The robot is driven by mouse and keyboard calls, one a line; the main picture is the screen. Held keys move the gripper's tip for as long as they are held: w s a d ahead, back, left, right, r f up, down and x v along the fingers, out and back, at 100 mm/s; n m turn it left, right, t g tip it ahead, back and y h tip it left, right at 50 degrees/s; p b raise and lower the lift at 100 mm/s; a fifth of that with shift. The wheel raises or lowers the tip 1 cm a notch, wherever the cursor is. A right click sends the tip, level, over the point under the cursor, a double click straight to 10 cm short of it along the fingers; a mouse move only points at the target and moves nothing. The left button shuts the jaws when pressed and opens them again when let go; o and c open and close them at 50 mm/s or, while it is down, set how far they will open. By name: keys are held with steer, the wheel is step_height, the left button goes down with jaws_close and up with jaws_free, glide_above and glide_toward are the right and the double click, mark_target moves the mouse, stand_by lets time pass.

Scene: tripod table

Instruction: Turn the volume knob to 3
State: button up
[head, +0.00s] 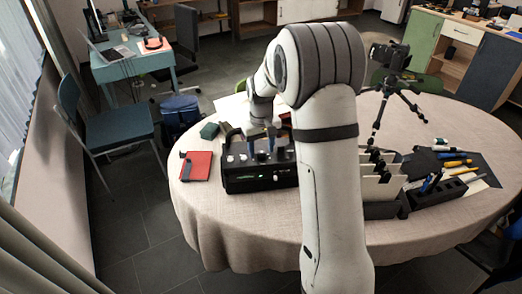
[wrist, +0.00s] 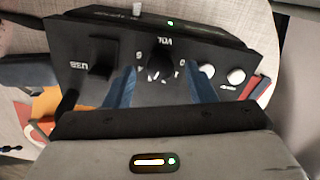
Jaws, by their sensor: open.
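The black control box (head: 262,178) stands on the round table, partly behind my arm in the head view. Its panel (wrist: 215,48) appears upside down in the wrist view, with VOL lettering beside the black volume knob (wrist: 160,62). My gripper (wrist: 162,78) is open, with one blue finger on each side of that knob. I cannot tell whether either finger touches it. The knob's pointer and the small scale digits are too unclear to read a setting. In the head view my gripper (head: 264,144) is above the box.
Another black knob (wrist: 101,60) and round pale knobs (wrist: 236,76) flank the volume knob. A red notebook (head: 197,166) lies left of the box. A black card holder (head: 380,205) and a tripod (head: 388,90) stand to the right.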

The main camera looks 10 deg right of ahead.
mark_target(261, 153)
step_height(261, 153, up, 7)
steer(key=shift+f, duration=0.2)
steer(key=shift+s, duration=0.1)
steer(key=s+r+m+t, duration=0.1)
steer(key=s+r, duration=0.1)
steer(key=s, duration=1.2)
steer(key=s+r+m+t, duration=0.1)
steer(key=s+r, duration=0.2)
steer(key=s, duration=1.2)
steer(key=shift+t, duration=0.3)
steer(key=shift+a, duration=0.1)
